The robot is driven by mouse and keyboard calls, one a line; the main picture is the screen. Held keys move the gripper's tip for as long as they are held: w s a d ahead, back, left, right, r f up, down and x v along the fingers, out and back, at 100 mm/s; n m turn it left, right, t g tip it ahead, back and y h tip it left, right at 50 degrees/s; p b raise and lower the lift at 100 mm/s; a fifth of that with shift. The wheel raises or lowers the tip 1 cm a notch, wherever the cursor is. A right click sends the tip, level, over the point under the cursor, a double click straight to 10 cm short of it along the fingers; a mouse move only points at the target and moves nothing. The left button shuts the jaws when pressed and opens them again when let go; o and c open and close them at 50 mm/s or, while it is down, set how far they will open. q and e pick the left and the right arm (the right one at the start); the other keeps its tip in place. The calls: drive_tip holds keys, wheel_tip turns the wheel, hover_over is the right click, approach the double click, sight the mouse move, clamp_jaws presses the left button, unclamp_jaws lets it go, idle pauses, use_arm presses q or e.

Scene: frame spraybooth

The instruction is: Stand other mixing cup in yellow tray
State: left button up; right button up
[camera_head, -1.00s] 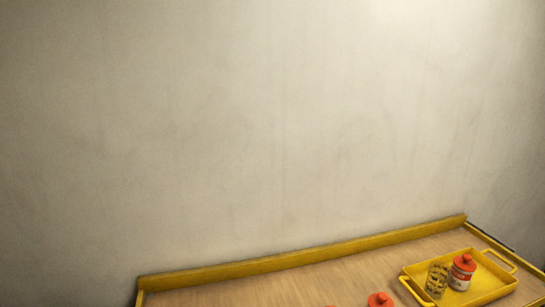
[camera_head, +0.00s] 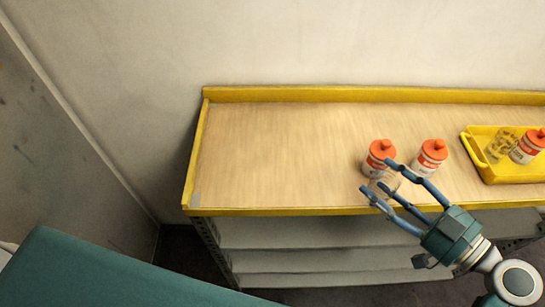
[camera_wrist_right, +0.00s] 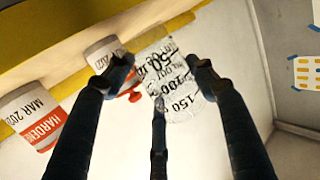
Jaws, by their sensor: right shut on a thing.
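My right gripper (camera_head: 383,181) is at the bench's front edge, shut on a clear mixing cup (camera_head: 386,182), which is partly hidden behind the fingers. In the right wrist view the cup (camera_wrist_right: 171,88), with black 50, 100 and 150 marks, sits between the three fingers (camera_wrist_right: 160,82). I cannot tell whether it touches the bench. The yellow tray (camera_head: 474,154) lies on the bench at the right. Another clear mixing cup (camera_head: 500,145) with yellowish marks stands in it, beside a red-capped bottle (camera_head: 527,147). My left gripper is not in view.
Two red-capped white bottles, one (camera_head: 379,158) beside the held cup and one (camera_head: 430,157) nearer the tray, stand on the wooden bench (camera_head: 270,150). Yellow rims edge the bench. Its left half is clear. Grey shelves (camera_head: 300,262) lie below.

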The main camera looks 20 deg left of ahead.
drive_tip(key=shift+m+t+h, duration=0.4)
drive_tip(key=a, duration=0.2)
drive_tip(key=w+a+p, duration=0.1)
drive_tip(key=a, duration=0.1)
drive_tip(key=w+a+r+p, duration=0.1)
drive_tip(key=shift+w+a, duration=0.2)
drive_tip(key=shift+a, duration=0.2)
use_arm(q)
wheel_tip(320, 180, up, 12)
drive_tip(key=p, duration=0.8)
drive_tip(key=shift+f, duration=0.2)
use_arm(e)
drive_tip(key=a+r+m+t+h, duration=0.1)
drive_tip(key=a+r, duration=1.5)
drive_tip(key=a, duration=0.3)
drive_tip(key=shift+w+r+m+t+h, duration=0.2)
drive_tip(key=shift+r+m+t+h, duration=0.05)
drive_tip(key=shift+m+t+h, duration=0.05)
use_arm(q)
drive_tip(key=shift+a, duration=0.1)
